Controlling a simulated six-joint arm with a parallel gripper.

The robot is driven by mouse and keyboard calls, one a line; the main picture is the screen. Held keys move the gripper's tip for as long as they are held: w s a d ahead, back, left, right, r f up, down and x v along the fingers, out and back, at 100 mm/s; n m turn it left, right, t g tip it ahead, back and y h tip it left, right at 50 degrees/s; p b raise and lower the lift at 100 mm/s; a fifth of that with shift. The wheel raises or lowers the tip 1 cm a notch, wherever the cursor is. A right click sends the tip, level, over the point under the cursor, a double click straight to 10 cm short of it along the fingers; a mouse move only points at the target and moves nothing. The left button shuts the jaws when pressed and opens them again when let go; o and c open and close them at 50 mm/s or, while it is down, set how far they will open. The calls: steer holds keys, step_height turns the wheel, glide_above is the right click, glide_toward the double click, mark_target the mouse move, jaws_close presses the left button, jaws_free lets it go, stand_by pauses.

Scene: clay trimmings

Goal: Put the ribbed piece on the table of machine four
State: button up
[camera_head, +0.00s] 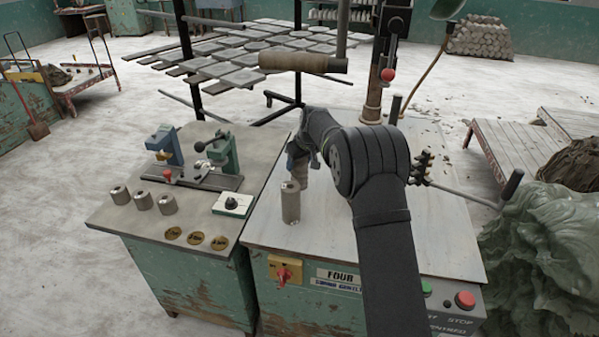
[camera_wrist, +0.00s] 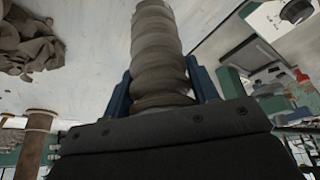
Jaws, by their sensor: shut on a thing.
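My gripper (camera_head: 297,160) is above the pale table (camera_head: 395,235) of machine four, near its left side. In the wrist view its blue fingers (camera_wrist: 161,92) are shut on both sides of the grey-brown ribbed piece (camera_wrist: 158,50), whose far end runs to the top edge. I cannot tell whether the ribbed piece touches the table.
A green bench (camera_head: 255,158) to the left carries three grey cylinders (camera_head: 143,200), a clamp fixture (camera_head: 205,177) and a switch box (camera_head: 232,205). A post (camera_head: 374,90) with a lever rises at the table's back. Green plastic sheeting (camera_head: 545,245) lies to the right. The table's front is clear.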

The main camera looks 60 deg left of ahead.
mark_target(300, 170)
steer(key=shift+f, duration=1.9)
steer(key=shift+f, duration=0.1)
steer(key=o, duration=1.4)
steer(key=shift+f, duration=0.15)
steer(key=shift+d+r, duration=0.1)
steer(key=shift+r, duration=0.45)
steer(key=v, duration=1.1)
steer(key=shift+d+r, duration=0.1)
steer(key=shift+r, duration=0.05)
